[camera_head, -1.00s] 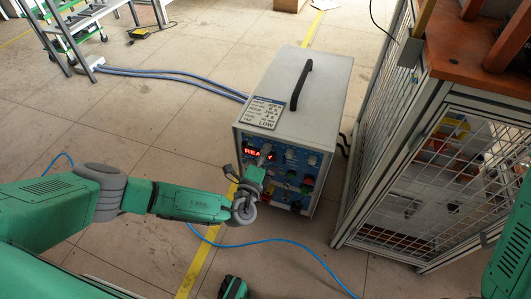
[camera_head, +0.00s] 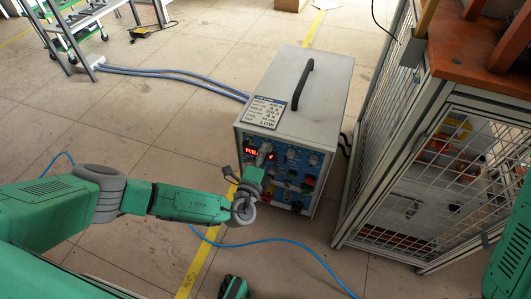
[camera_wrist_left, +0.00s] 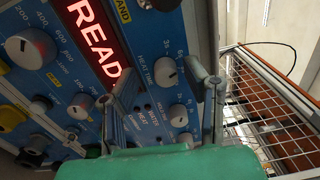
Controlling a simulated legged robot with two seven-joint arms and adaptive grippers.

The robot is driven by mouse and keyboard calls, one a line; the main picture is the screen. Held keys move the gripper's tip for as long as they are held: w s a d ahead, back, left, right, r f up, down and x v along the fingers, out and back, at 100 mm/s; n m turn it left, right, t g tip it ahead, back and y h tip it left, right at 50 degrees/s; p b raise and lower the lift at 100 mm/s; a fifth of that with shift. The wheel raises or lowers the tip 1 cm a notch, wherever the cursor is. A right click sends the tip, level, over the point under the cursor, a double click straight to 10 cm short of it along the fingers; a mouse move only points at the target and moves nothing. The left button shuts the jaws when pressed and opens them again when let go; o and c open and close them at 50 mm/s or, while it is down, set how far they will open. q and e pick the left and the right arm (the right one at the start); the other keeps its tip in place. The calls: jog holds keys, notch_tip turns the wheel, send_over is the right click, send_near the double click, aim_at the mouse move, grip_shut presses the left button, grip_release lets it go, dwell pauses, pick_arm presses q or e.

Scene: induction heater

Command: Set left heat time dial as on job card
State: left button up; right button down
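The induction heater (camera_head: 306,101) is a grey box with a blue front panel and a red lit display (camera_head: 254,151). The job card (camera_head: 264,112) lies on its top; LOW is readable, the smaller print is not. In the left wrist view the heat time dial (camera_wrist_left: 166,71) is a light round knob on the blue panel. My left gripper (camera_wrist_left: 160,72) is open, its two fingers apart on either side of that dial in the picture; I cannot tell whether they touch it. My left gripper (camera_head: 262,158) partly hides the panel in the head view.
Other knobs, including a large one (camera_wrist_left: 31,48) and a lower one (camera_wrist_left: 178,115), share the panel. A mesh cage (camera_head: 440,190) stands close on the right. Blue hoses (camera_head: 170,77) run behind left, and a blue cable (camera_head: 285,241) lies on the floor in front.

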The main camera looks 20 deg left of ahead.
pick_arm(q)
jog(key=s, duration=1.2)
jog(key=shift+a+f, duration=0.2)
